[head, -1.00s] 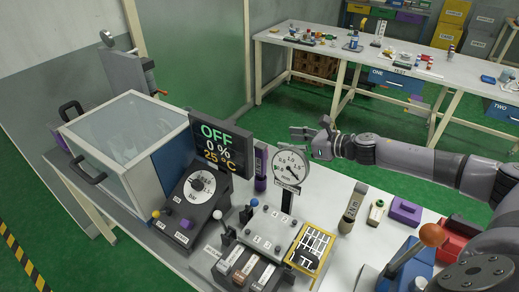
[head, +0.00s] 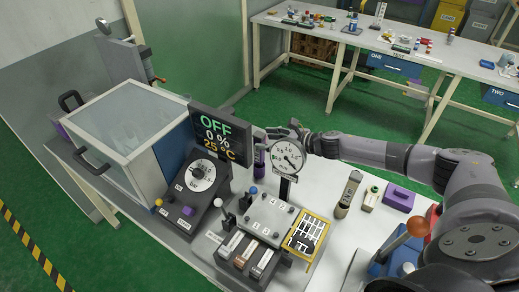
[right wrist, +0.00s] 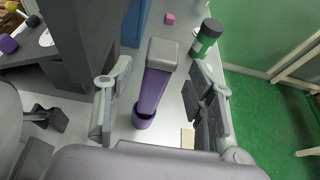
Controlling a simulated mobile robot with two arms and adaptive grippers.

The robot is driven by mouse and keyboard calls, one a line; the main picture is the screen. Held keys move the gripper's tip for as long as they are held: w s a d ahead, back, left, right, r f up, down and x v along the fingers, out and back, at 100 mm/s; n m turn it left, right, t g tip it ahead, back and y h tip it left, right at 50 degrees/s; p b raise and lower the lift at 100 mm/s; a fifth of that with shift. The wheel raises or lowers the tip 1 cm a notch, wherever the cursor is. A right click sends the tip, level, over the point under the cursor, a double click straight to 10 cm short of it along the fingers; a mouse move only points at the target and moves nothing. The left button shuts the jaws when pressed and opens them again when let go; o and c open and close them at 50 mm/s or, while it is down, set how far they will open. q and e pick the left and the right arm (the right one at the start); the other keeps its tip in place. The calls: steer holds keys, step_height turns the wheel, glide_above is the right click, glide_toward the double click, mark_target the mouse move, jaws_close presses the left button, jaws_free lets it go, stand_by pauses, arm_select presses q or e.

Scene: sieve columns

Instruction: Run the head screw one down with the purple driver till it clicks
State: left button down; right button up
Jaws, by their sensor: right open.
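The purple driver (head: 259,158) stands upright on the bench beside the display, partly hidden in the head view. In the right wrist view the driver (right wrist: 153,90) has a grey end and a purple body, and stands between my right gripper's (right wrist: 160,80) spread fingers with gaps on both sides. In the head view my right gripper (head: 278,134) is just right of the driver's top, partly behind the gauge. The head plate (head: 267,217) has screws at its corners; their numbers are too small to read surely. My left gripper is not in view.
The round gauge (head: 288,156) stands close in front of my right gripper. The display (head: 222,135) reads OFF, left of the driver. A dial box (head: 193,192), a yellow-framed grid (head: 307,234) and a purple block (head: 398,197) are nearby.

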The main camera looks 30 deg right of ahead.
mark_target(264, 140)
steer(key=shift+p+x, duration=0.4)
steer(key=shift+x, duration=1.5)
steer(key=shift+a, duration=0.1)
steer(key=shift+r, duration=0.1)
jaws_close()
